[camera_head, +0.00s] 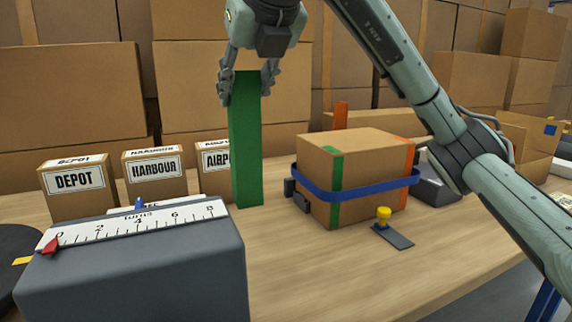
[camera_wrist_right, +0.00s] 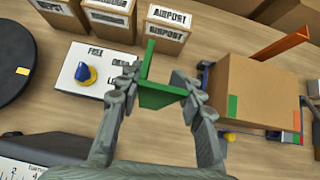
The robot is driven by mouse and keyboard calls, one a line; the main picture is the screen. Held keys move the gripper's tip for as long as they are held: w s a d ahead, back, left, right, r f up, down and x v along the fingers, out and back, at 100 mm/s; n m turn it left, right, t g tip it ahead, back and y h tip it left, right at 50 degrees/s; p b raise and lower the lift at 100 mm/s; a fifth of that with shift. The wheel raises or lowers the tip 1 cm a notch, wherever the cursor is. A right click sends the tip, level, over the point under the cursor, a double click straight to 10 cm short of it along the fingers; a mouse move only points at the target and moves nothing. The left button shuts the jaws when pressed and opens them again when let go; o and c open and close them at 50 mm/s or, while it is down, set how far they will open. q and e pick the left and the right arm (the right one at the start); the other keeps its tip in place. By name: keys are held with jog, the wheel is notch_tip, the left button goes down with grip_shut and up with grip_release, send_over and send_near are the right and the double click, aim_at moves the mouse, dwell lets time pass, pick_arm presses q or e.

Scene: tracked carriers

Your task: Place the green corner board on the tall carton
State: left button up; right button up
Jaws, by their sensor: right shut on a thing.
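My right gripper (camera_head: 247,88) is shut on the top end of the green corner board (camera_head: 247,145), a long upright strip. In the right wrist view my right gripper (camera_wrist_right: 160,90) has the L-shaped green board (camera_wrist_right: 158,98) between its fingers. I cannot tell whether its lower end touches the table. The tall carton (camera_head: 318,162) stands to the right of the board, apart from it. It has a green strip down its near edge, an orange strip at its right edge and a blue band around it. It also shows in the right wrist view (camera_wrist_right: 252,88). My left gripper is out of view.
Small cartons labelled DEPOT (camera_head: 75,190), HARBOUR (camera_head: 154,175) and AIRPORT (camera_head: 215,162) stand behind left. A grey box with a scale (camera_head: 140,265) is front left. A yellow-knobbed latch (camera_head: 392,228) lies before the tall carton. An orange board (camera_head: 341,117) rises behind it.

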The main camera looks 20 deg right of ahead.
jog(key=w+d+f, duration=0.6)
jog(key=d+f, duration=0.1)
jog(key=f, duration=0.2)
jog(key=shift+f, duration=0.3)
jog(key=shift+d+f, duration=0.1)
jog(key=shift+f, duration=0.05)
jog(key=o, duration=1.3)
